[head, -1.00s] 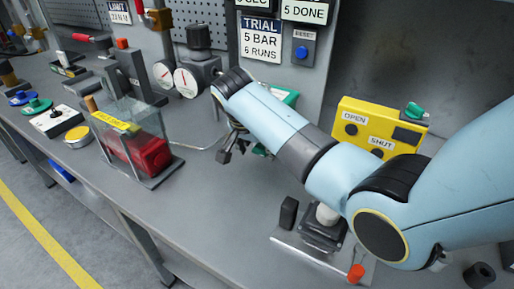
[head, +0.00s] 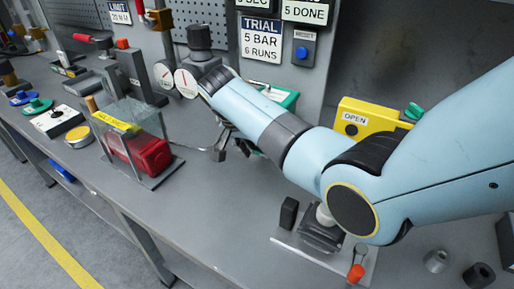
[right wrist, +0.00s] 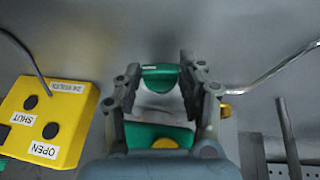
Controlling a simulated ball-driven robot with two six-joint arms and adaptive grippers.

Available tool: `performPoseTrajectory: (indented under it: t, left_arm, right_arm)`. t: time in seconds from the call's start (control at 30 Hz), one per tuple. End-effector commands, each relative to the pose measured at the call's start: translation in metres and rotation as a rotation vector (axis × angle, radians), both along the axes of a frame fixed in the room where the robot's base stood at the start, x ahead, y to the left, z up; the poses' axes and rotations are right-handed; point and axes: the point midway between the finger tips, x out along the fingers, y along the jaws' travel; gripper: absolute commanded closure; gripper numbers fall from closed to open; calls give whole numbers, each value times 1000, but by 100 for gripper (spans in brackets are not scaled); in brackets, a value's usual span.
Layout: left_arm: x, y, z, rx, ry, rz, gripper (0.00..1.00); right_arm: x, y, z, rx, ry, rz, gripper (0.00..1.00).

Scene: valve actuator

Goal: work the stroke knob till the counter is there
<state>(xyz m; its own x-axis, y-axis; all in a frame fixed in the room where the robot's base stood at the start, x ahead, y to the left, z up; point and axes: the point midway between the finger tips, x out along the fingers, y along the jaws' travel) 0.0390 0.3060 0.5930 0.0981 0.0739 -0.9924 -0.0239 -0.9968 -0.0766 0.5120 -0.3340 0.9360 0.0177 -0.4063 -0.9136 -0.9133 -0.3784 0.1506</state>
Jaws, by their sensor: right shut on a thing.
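My right gripper (head: 230,149) is low over the bench in the head view, partly hidden by its own arm. In the right wrist view its two fingers stand on either side of a green knob-like part (right wrist: 160,74) with a pale band, and the gripper is shut on it. I cannot tell for sure that this is the stroke knob. A larger green body (right wrist: 158,136) with a yellow spot lies nearer the camera. A sign reading 5 DONE (head: 304,11) hangs at the top of the head view, cut off by the edge. My left gripper is not in view.
A yellow box (head: 358,116) marked OPEN stands right of the arm. Left are a clear box with a red block (head: 148,155) and round gauges (head: 186,83). A TRIAL 5 BAR 6 RUNS sign (head: 261,39) and a blue reset button (head: 301,52) are behind. The bench's front middle is clear.

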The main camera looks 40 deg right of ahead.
Motion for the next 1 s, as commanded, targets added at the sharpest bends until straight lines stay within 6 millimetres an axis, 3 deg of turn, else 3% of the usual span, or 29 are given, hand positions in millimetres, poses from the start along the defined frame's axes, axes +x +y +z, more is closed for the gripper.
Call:
performPoseTrajectory:
  t: [0.6, 1.0]
  left_arm:
    - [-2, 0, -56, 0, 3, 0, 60]
    - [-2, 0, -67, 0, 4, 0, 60]
  right_arm:
    - [10, 3, -7, -155, 370, 0, 92]
    - [10, 4, -4, -180, 432, 0, 92]
